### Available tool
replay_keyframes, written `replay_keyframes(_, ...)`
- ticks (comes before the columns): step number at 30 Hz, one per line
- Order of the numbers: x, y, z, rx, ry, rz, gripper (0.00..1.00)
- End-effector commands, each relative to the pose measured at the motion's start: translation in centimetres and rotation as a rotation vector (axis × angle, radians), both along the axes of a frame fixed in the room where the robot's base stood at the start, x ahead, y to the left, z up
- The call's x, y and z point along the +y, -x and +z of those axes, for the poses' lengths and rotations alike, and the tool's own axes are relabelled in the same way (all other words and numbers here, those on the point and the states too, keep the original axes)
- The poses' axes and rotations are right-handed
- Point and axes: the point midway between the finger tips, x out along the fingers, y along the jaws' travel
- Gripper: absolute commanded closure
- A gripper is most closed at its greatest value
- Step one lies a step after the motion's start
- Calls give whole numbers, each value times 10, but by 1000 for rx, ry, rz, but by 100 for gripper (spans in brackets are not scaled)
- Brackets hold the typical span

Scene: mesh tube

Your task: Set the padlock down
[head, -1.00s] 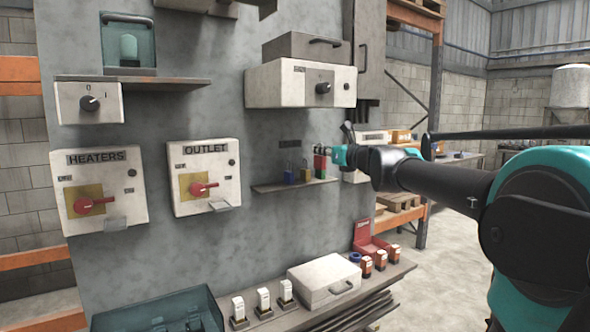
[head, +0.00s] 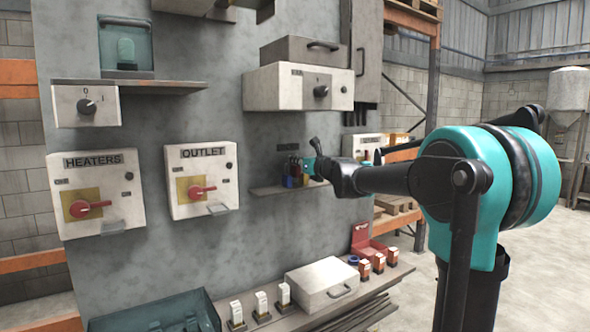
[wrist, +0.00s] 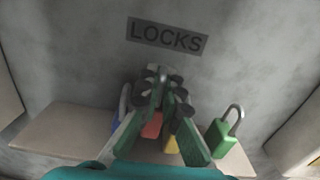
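A red padlock (wrist: 152,126) shows between the fingers of my gripper (wrist: 163,88) in the wrist view. The fingertips are close together around what looks like its shackle; the fingers hide much of it. A blue padlock (wrist: 122,106) is just left, partly covered by the left finger. A yellow padlock (wrist: 171,145) is partly hidden by the right finger. A green padlock (wrist: 221,139) stands clear to the right, its shackle up. In the head view my gripper (head: 300,167) is over the small shelf (head: 268,191), close to the blue padlock. Whether the red padlock touches the shelf is not clear.
The LOCKS label (wrist: 167,36) is on the grey wall panel above the shelf. The shelf's left part (wrist: 65,138) is bare. The OUTLET box (head: 202,180) is to the left. A lower bench holds a white case (head: 322,281) and a red box (head: 365,242).

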Motion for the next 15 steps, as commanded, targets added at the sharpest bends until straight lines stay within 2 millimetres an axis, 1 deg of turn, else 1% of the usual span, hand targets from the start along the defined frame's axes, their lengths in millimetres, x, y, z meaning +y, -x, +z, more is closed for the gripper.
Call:
replay_keyframes(3, 0, 0, -18, 0, 0, 0, 100)
replay_keyframes(6, 2, -3, -28, 0, 0, 0, 100)
replay_keyframes(15, 2, -3, -30, 0, 0, 0, 100)
